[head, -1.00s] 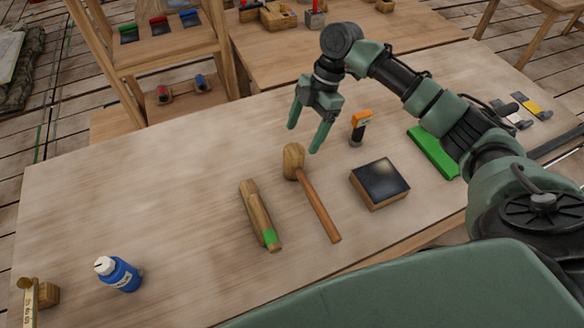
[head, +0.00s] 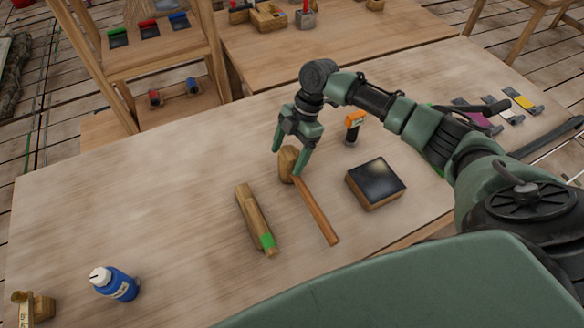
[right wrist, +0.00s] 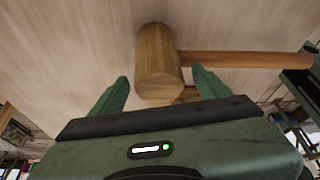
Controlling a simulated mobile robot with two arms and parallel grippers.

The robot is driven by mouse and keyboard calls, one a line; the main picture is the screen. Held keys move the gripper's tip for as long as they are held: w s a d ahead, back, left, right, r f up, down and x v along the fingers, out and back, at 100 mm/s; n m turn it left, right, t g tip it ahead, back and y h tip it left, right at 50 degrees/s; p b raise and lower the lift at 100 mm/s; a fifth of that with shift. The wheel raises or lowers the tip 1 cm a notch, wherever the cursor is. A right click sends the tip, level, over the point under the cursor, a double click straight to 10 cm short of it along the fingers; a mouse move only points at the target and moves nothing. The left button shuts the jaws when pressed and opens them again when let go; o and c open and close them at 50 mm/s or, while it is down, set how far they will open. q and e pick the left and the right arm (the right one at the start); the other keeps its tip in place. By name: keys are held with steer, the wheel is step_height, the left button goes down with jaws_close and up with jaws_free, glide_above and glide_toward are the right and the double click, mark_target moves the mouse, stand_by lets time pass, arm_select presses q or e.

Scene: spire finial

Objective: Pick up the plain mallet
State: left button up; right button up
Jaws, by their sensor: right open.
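The plain mallet lies on the wooden table, with its pale wooden head (head: 288,162) away from me and its brown handle (head: 318,214) slanting toward the near right. In the right wrist view the mallet head (right wrist: 158,65) shows large, with the handle (right wrist: 245,59) running to the right. My right gripper (head: 288,161) is open and empty, just above the mallet head. In the right wrist view its two fingers (right wrist: 160,88) stand on either side of the head's near end; I cannot tell if they touch it. My left gripper is not in view.
A wooden piece with a green band (head: 255,220) lies close left of the mallet. A dark-topped block (head: 376,182) lies to the right, and an orange-topped tool (head: 354,127) stands behind it. A blue bottle (head: 114,284) is at the near left. The table's left middle is clear.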

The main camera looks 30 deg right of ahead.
steer(key=c, duration=1.4)
steer(key=shift+r, duration=0.1)
steer(key=shift+c, duration=1.2)
steer(key=shift+w, duration=0.1)
